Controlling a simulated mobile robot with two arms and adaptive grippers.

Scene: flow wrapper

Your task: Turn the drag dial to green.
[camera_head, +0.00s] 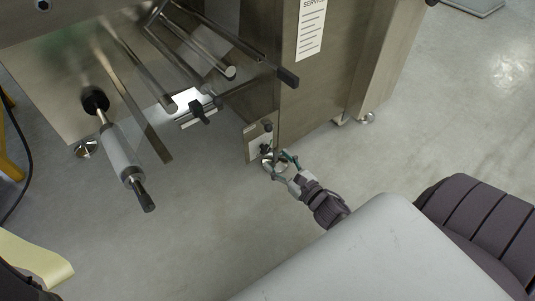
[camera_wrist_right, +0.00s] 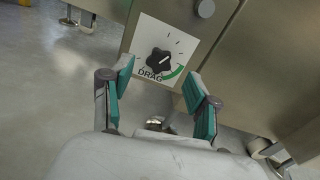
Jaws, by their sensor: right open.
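The drag dial (camera_wrist_right: 159,60) is a black lobed knob on a white plate (camera_wrist_right: 178,37) marked DRAG, with tick marks and a green arc (camera_wrist_right: 173,75) at its lower right. The white line on the knob points to the upper right, apart from the green arc. In the head view the dial (camera_head: 265,148) sits low on the machine's side. My right gripper (camera_head: 280,160) is just in front of it. In the right wrist view its teal-padded fingers (camera_wrist_right: 158,92) are spread wide and empty, with the dial ahead between them, not touched. My left gripper is not in view.
The steel machine (camera_head: 305,100) fills the upper middle. A grey knob (camera_wrist_right: 205,8) sits above the dial plate. A roller with a black end (camera_head: 120,155) and several bars stick out at left. Yellow film (camera_head: 32,262) is at lower left.

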